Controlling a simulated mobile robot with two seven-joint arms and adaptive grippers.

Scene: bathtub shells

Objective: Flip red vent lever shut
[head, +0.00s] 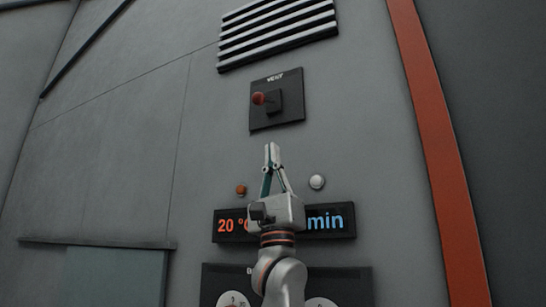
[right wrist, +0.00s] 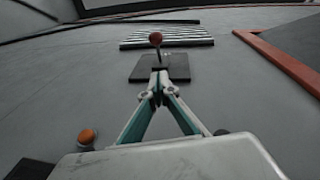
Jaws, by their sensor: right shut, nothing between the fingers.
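The red vent lever (head: 259,98) has a round red knob on a dark square plate (head: 290,118) marked VENT. In the head view the knob sits to the left of the lever's dark block (head: 274,101). My right gripper (head: 272,148) is shut and empty, pointing up just below the plate. In the right wrist view the red knob (right wrist: 155,38) stands on a thin stalk above my closed fingertips (right wrist: 159,78), apart from them. The fingertips overlap the lower part of the plate (right wrist: 178,68) in that view. My left gripper is not in view.
A slatted grille (head: 278,33) is above the plate. An orange button (head: 241,190) and a white button (head: 317,182) flank my right gripper. A display (head: 335,221) and dials (head: 233,299) are below, partly hidden by my arm. A red-orange strip (head: 437,150) runs down the right.

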